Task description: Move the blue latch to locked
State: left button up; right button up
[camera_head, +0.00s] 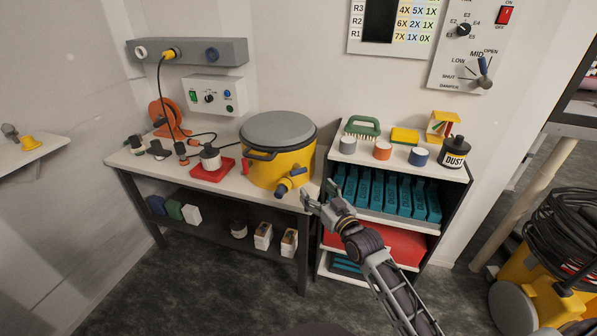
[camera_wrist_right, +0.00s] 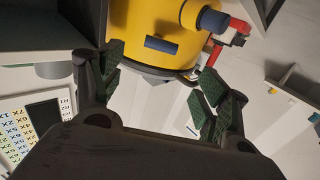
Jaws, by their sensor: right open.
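The yellow drum (camera_head: 272,165) with a grey lid stands at the right end of the bench. The blue latch (camera_wrist_right: 160,44) shows in the right wrist view as a short bar on the drum's yellow wall, close to the lid rim. In the head view it is small, beside the drum's blue-ended spout (camera_head: 289,184); its setting is not clear. My right gripper (camera_head: 318,194) is open and empty, just right of the spout at the bench corner. In the right wrist view its fingers (camera_wrist_right: 157,84) stand apart, with the drum beyond them. My left gripper is out of view.
A shelf unit (camera_head: 396,168) with cups, a brush and a black DUST jar stands right of the bench. A red tray (camera_head: 212,170) with a bottle lies left of the drum. A wall panel (camera_head: 468,46) hangs above right. A yellow vacuum (camera_head: 528,290) stands lower right.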

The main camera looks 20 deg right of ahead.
aim_at(300, 172)
jog(key=shift+w+a+b, duration=0.2)
jog(key=shift+w+a, duration=0.05)
jog(key=shift+w, duration=1.1)
jog(key=shift+w+a+b, duration=0.2)
jog(key=shift+w+a, duration=0.1)
jog(key=shift+w, duration=1.05)
jog(key=shift+w+a+b, duration=0.2)
jog(key=shift+w+a, duration=0.05)
jog(key=shift+w, duration=1.1)
jog(key=shift+w+a, duration=0.15)
jog(key=shift+w, duration=0.5)
jog(key=shift+w+a, duration=0.1)
jog(key=shift+w, duration=0.5)
jog(key=shift+w+a+b, duration=0.1)
jog(key=shift+w+b, duration=0.25)
jog(key=shift+w, duration=0.25)
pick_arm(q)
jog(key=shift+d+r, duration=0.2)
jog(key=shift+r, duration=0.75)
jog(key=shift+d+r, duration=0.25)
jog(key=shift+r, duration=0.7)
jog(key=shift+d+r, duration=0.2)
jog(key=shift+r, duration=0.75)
pick_arm(e)
jog(key=shift+w+a, duration=0.1)
jog(key=shift+w, duration=0.4)
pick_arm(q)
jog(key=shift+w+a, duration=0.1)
